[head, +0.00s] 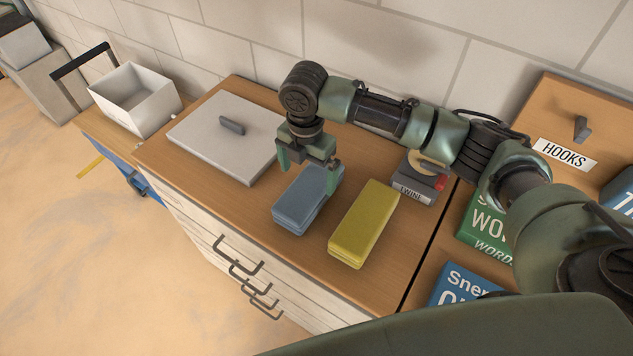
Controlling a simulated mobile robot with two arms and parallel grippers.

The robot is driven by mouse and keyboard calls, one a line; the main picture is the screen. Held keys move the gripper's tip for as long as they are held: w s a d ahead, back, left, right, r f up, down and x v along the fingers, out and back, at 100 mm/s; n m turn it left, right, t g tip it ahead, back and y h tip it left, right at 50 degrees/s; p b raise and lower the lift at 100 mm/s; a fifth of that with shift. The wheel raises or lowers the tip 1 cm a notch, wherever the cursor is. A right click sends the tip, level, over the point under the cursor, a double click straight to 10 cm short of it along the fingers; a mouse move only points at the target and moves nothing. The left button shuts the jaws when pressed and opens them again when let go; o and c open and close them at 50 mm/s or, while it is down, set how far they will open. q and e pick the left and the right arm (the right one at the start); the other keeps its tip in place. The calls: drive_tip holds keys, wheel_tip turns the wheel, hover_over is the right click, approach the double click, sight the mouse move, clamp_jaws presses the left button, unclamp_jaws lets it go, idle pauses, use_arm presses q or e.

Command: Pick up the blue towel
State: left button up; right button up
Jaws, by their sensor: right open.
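The blue towel (297,208) is a folded, flat block lying on the wooden cabinet top, left of a yellow folded towel (363,224). My right gripper (308,180) points down at the far part of the blue towel, with its fingers open. One finger shows at the towel's right side and the other near its far left end. I cannot tell whether they touch the towel. The gripper hides part of the towel's far end. My left gripper is not in the head view.
A grey lid with a handle (208,141) lies left of the towel. A white bin (148,115) stands at the far left.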

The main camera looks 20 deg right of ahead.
sight(310, 185)
drive_tip(key=f, duration=0.1)
drive_tip(key=f+p, duration=0.1)
drive_tip(key=shift+s+a+f, duration=0.15)
drive_tip(key=shift+s+f, duration=0.2)
drive_tip(key=shift+s, duration=0.05)
drive_tip(key=f, duration=0.2)
drive_tip(key=f+p, duration=0.1)
drive_tip(key=shift+w+d+f, duration=0.1)
drive_tip(key=shift+d+f, duration=0.15)
drive_tip(key=shift+d, duration=0.05)
drive_tip(key=shift+f, duration=0.15)
drive_tip(key=shift+a, duration=0.1)
drive_tip(key=c, duration=1.5)
drive_tip(key=shift+c, duration=0.7)
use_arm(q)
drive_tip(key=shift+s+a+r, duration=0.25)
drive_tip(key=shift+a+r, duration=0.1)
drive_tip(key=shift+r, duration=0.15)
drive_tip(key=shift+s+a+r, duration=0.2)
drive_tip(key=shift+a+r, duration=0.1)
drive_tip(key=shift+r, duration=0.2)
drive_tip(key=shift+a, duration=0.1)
